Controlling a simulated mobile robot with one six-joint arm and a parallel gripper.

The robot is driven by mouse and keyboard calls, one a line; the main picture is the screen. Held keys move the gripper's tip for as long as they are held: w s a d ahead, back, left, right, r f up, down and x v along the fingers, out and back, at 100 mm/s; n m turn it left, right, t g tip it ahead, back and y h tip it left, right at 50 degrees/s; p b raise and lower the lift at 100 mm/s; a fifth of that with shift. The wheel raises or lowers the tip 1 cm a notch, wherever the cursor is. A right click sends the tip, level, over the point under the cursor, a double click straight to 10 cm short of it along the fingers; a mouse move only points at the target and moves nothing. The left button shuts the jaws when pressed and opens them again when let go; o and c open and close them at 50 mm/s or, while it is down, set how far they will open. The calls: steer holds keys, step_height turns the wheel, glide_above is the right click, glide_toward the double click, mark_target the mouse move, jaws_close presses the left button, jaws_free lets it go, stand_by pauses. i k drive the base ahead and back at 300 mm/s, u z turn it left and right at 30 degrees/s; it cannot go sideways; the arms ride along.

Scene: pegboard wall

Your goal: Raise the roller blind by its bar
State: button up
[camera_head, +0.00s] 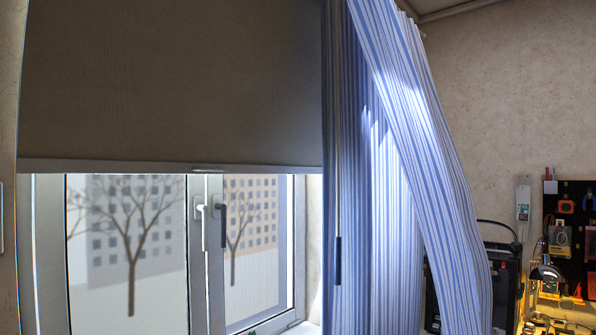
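The roller blind (172,80) is a dark grey-brown sheet covering the upper part of the window. Its light bar (100,166) runs level along the lower edge, above the bare lower panes. A small tab (207,168) sits at about the middle of the bar. My gripper is not in this view, so its place relative to the bar does not show.
A blue-and-white striped curtain (440,190) hangs right of the blind, with a dark-ended wand (338,260) in front. Window handles, one white (202,208) and one dark (222,225), sit below the bar. A dark pegboard (570,230) and cluttered bench are at far right.

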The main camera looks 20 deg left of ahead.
mark_target(195, 87)
steer(key=u, duration=0.55)
steer(key=i, duration=1.45)
steer(key=u, duration=0.7)
steer(key=k, duration=0.9)
steer(key=u, duration=0.15)
steer(key=i, duration=0.95)
steer(key=z, duration=0.05)
